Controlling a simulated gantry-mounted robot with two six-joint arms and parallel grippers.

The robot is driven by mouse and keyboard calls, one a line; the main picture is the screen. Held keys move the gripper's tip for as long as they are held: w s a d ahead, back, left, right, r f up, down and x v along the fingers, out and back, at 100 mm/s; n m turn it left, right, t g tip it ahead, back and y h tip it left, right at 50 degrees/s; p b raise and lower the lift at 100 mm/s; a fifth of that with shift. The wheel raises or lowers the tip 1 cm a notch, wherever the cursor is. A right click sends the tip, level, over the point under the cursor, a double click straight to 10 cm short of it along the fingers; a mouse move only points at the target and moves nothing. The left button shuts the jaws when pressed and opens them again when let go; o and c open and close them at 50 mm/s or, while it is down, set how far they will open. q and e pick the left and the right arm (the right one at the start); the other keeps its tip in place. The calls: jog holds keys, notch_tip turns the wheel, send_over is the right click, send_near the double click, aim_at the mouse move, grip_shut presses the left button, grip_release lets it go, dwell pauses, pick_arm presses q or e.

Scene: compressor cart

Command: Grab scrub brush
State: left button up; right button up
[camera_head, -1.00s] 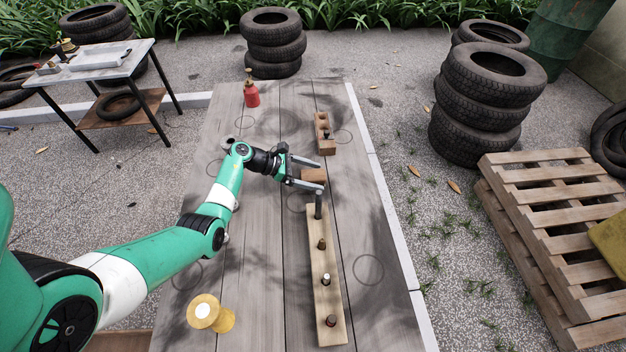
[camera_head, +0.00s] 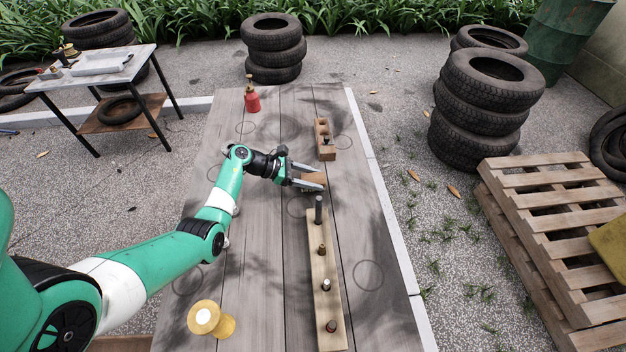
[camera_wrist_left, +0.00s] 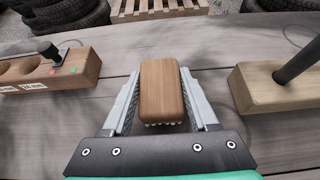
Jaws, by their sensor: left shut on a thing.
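The scrub brush (camera_wrist_left: 162,92) is a small brown wooden block with pale bristles showing at its near lower edge in the left wrist view. It lies between the two grey fingers of my left gripper (camera_wrist_left: 160,97), which is shut on it. In the head view the brush (camera_head: 314,179) shows only in part between the fingers of my left gripper (camera_head: 310,177), low over the grey plank table. Whether it touches the table is hard to tell. My right gripper is not in view.
A long wooden board with upright pegs (camera_head: 324,270) lies close in front of the brush. A wooden block with holes (camera_head: 324,140) lies behind it. The table's right side is mostly clear.

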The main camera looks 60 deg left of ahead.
aim_at(311, 179)
pick_arm(q)
jog(key=r+p, duration=0.1)
jog(key=r, duration=0.1)
jog(key=r+p, duration=0.1)
jog(key=r, duration=0.1)
jog(key=shift+s+d, duration=0.1)
jog(key=shift+s, duration=0.3)
jog(key=s+d+r+p, duration=0.4)
jog(key=s+r+p, duration=0.2)
jog(key=s, duration=0.6)
notch_tip(311, 179, up, 2)
jog(key=shift+s+d, duration=0.15)
jog(key=shift+s, duration=0.1)
